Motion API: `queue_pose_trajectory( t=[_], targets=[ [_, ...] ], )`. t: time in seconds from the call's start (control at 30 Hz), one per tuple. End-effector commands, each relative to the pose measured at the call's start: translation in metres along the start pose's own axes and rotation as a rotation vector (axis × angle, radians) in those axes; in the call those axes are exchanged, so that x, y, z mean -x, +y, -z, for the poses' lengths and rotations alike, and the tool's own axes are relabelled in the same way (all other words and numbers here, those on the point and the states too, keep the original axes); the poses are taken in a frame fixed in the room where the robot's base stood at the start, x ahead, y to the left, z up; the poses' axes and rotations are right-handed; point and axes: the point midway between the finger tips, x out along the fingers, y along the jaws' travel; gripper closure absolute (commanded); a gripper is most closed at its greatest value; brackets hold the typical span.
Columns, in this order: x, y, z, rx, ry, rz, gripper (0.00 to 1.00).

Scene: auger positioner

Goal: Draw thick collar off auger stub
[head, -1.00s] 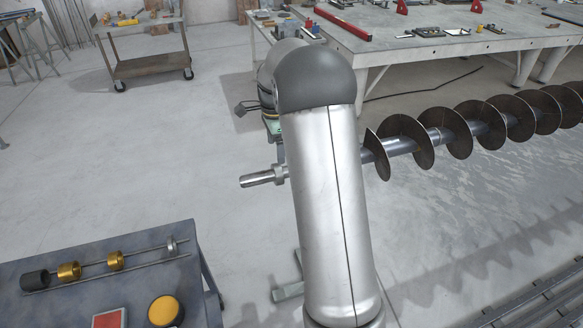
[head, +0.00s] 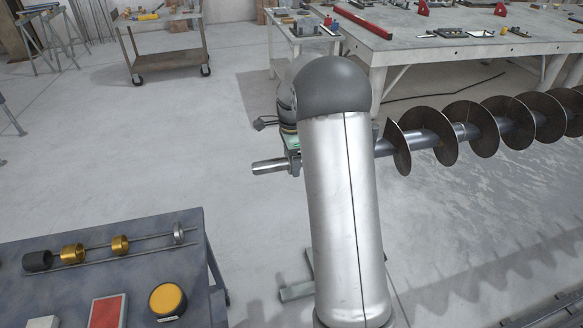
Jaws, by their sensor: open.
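The auger (head: 432,138) lies across the right, with its bare stub (head: 268,167) sticking out to the left of my arm. My gripper (head: 293,162) is at the stub, to the right of its free end, and mostly hidden behind my arm. Its jaws are open, and a grey finger shows across the stub. The thick collar does not show clearly; it sits behind or between the fingers. I cannot tell whether the fingers touch it.
A blue-grey table (head: 120,292) at lower left holds two rods with a black sleeve (head: 37,261), brass rings (head: 73,253) and a thin silver ring (head: 179,233). A workbench (head: 440,45) and a cart (head: 165,66) stand behind.

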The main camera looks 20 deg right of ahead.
Motion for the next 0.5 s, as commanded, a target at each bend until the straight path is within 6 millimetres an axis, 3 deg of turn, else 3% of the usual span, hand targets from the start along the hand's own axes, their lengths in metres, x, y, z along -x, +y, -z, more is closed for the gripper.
queue_pose_trajectory(
  t=[0.23, 0.27, 0.4, 0.5],
  targets=[
    [-0.0009, 0.0000, 0.0000, 0.000, 0.000, 0.000, 0.24],
    [-0.0009, 0.0000, 0.0000, 0.000, 0.000, 0.000, 0.26],
    [-0.0008, 0.0000, 0.0000, 0.001, 0.000, 0.000, 0.62],
    [0.0002, -0.0004, 0.0000, 0.001, 0.000, 0.002, 0.62]
  ],
)
